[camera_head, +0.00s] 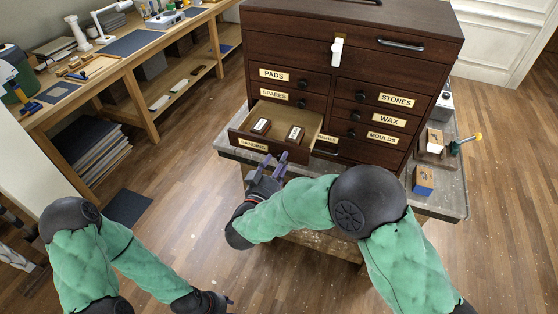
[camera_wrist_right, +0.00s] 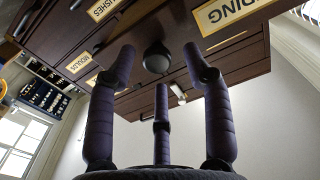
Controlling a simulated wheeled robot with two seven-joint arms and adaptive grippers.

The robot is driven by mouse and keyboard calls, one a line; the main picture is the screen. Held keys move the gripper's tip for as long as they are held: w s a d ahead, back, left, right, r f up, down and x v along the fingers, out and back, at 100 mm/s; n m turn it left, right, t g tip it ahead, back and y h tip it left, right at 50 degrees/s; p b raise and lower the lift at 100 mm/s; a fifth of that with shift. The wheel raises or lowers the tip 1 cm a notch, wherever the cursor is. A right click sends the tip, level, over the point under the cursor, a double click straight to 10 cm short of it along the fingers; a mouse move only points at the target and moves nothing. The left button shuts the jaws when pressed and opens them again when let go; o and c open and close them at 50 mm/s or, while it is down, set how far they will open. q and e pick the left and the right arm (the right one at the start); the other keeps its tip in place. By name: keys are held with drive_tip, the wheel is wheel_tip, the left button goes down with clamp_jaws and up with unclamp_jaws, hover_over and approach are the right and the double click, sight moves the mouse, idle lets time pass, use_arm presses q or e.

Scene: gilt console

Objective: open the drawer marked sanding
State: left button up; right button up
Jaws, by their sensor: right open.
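The drawer marked SANDING (camera_head: 236,141) is the bottom left drawer of a dark wooden chest, and it stands pulled out. Two small labelled blocks (camera_head: 262,126) (camera_head: 295,134) lie inside it. My right gripper (camera_head: 273,163) is just in front of the drawer's front. In the right wrist view its three dark fingers (camera_wrist_right: 155,75) are spread apart, with a round dark knob (camera_wrist_right: 157,57) showing between the tips. I cannot tell whether they touch it. Part of the label (camera_wrist_right: 232,12) shows at upper right there. My left gripper (camera_head: 218,301) is low at the bottom, away from the chest.
The chest (camera_head: 350,50) stands on a grey-topped bench (camera_head: 440,200). Other drawers, marked PADS, SPARES, STONES, WAX and MOULDS, are shut.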

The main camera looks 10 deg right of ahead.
drive_tip(key=v, duration=1)
drive_tip(key=shift+s+a, duration=0.25)
drive_tip(key=shift+s, duration=0.05)
drive_tip(key=w+d+f+n+g+y, duration=0.1)
drive_tip(key=w+f+n+g+y, duration=0.3)
drive_tip(key=f, duration=0.9)
wheel_tip(320, 180, down, 15)
drive_tip(key=s+d+g+y, duration=0.2)
drive_tip(key=g+y, duration=0.1)
drive_tip(key=y, duration=0.3)
drive_tip(key=s+f+g+y, duration=0.2)
drive_tip(key=s+f, duration=0.3)
drive_tip(key=s, duration=0.4)
drive_tip(key=s+f+g+y, duration=0.2)
drive_tip(key=s+f+g, duration=0.3)
drive_tip(key=s, duration=0.4)
drive_tip(key=shift+g, duration=0.3)
drive_tip(key=shift+s+f, duration=0.1)
drive_tip(key=shift+f, duration=0.05)
